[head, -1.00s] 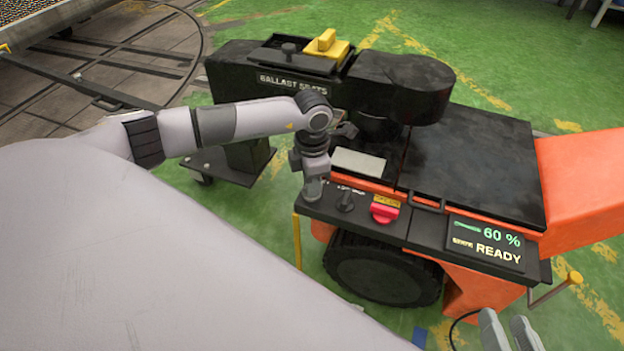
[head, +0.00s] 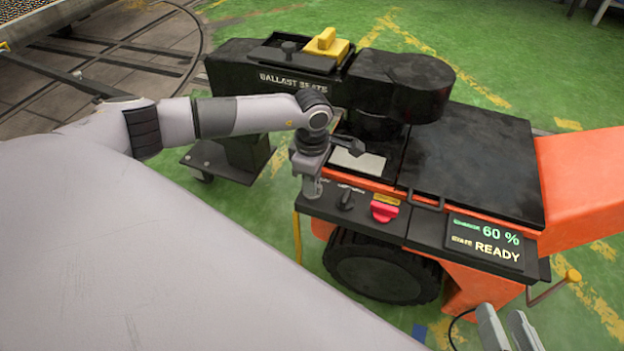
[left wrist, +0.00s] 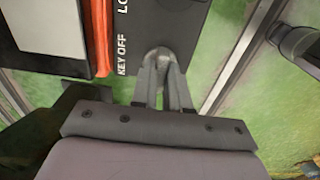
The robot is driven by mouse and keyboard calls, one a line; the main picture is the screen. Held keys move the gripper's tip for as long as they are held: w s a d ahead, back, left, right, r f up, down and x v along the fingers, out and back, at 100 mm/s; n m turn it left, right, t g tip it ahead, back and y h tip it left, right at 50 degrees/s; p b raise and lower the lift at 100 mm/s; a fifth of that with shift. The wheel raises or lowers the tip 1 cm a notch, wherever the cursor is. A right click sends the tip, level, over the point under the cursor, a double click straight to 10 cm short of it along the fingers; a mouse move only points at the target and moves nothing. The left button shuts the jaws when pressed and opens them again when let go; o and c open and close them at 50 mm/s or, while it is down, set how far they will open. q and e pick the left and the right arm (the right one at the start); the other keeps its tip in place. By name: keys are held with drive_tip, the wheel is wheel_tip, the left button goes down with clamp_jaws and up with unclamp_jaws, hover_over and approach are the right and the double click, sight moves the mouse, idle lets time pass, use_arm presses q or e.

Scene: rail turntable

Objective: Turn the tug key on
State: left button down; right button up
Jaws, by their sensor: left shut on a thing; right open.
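The orange and black tug (head: 580,180) stands ahead, with a black control panel (head: 420,232) along its near edge. My left gripper (head: 311,190) points down at the panel's left end. In the left wrist view its fingers (left wrist: 163,62) are closed together beside the printed words KEY OFF (left wrist: 122,55). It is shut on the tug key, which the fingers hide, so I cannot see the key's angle. The tug's display (head: 485,243) reads 60 % and READY. My right gripper (head: 507,328) is open and empty at the bottom right, apart from the tug.
A black knob (head: 346,200) and a red switch (head: 384,211) sit on the panel to the right of my left gripper. A black ballast unit (head: 300,90) with a yellow handle stands behind. Green floor is free at the back right.

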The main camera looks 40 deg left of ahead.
drive_tip(key=shift+f, duration=0.1)
idle(0.4)
use_arm(q)
drive_tip(key=c, duration=1.1)
unclamp_jaws()
drive_tip(key=shift+r, duration=0.3)
wheel_tip(320, 180, up, 6)
drive_tip(key=p, duration=0.2)
drive_tip(key=shift+p, duration=0.4)
drive_tip(key=shift+r, duration=0.3)
use_arm(e)
drive_tip(key=shift+a+r+m+g, duration=0.2)
drive_tip(key=shift+a+m+g, duration=0.1)
drive_tip(key=shift+a+g, duration=0.25)
